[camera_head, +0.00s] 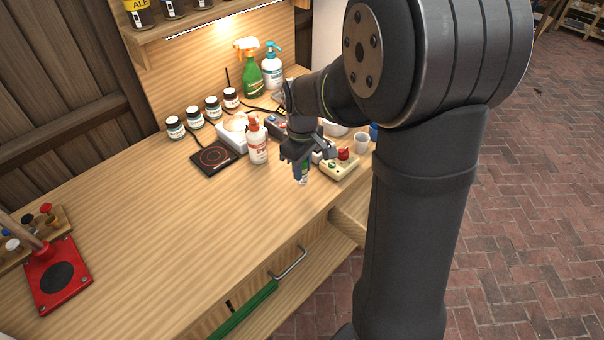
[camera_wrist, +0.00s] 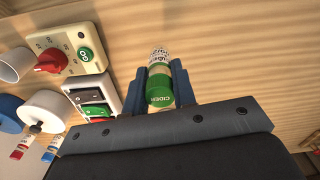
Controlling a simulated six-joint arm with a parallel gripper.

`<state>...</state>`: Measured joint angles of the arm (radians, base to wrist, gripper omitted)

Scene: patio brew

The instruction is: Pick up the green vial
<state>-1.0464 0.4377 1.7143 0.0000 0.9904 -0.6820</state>
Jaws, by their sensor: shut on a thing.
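The green vial (camera_wrist: 158,90) has a green cap marked CIDER and a white printed label. My gripper (camera_wrist: 160,74) is shut on it, with one blue finger on each side. In the head view my gripper (camera_head: 301,166) is over the right part of the wooden bench (camera_head: 190,235), near its front edge. The lower end of the vial (camera_head: 303,181) shows below the fingers there. I cannot tell whether it touches the bench top.
A cream control box (camera_head: 340,168) with a red knob stands just right of my gripper, with a white cup (camera_head: 361,143) behind it. The bench's left middle is clear.

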